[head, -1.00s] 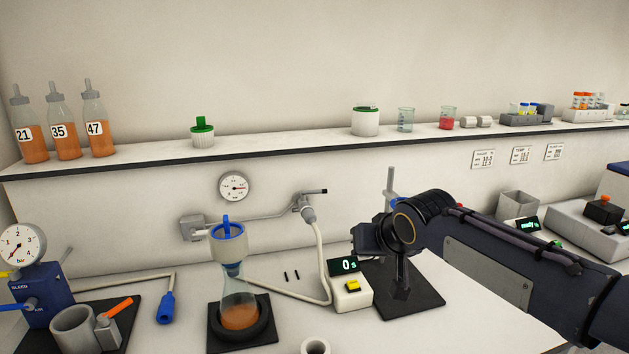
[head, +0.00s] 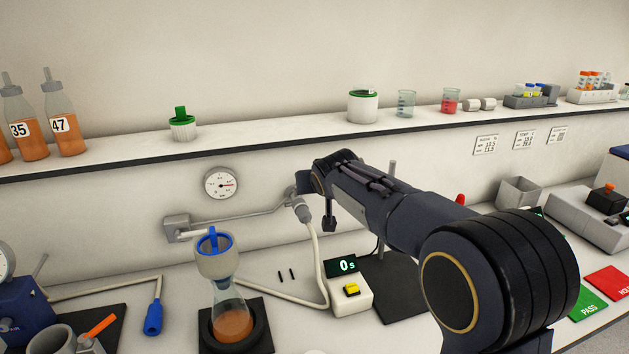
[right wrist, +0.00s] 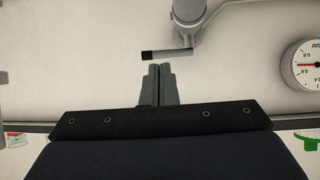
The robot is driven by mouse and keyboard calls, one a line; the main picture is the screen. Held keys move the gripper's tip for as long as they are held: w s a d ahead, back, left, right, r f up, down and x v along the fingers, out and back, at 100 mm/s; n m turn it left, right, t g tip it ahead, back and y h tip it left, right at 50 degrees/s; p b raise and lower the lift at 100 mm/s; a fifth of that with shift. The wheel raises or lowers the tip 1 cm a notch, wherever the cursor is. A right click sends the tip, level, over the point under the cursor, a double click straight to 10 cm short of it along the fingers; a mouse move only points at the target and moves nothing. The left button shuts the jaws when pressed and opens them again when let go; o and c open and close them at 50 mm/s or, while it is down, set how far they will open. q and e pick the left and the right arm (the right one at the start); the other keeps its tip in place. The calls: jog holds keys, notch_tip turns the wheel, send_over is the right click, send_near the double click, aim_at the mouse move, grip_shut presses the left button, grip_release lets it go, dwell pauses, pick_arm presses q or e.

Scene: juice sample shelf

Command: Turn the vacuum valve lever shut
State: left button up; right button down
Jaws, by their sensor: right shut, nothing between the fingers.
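The vacuum valve (head: 301,208) is a grey fitting on the wall pipe, with a pale hose running down from it. In the right wrist view its lever (right wrist: 172,53) is a light bar with a black tip, sticking out sideways from the valve body (right wrist: 188,12). In the head view my right gripper (head: 303,183) is at the valve, and my arm hides the lever and fingers. My left gripper is out of view.
A pressure gauge (head: 221,184) hangs on the wall left of the valve. Below stand a filter funnel (head: 216,262) on a flask (head: 232,318) and a timer (head: 347,287) reading 0 s. A shelf (head: 230,146) runs above, holding jars and bottles.

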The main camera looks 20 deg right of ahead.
jog(key=x, duration=0.3)
jog(key=shift+w+f+p, duration=0.2)
jog(key=shift+w+p, duration=0.05)
jog(key=shift+p, duration=0.15)
jog(key=shift+w+d+b, duration=0.3)
jog(key=shift+w+b, duration=0.1)
jog(key=shift+b, duration=0.2)
jog(key=shift+a+f, duration=0.1)
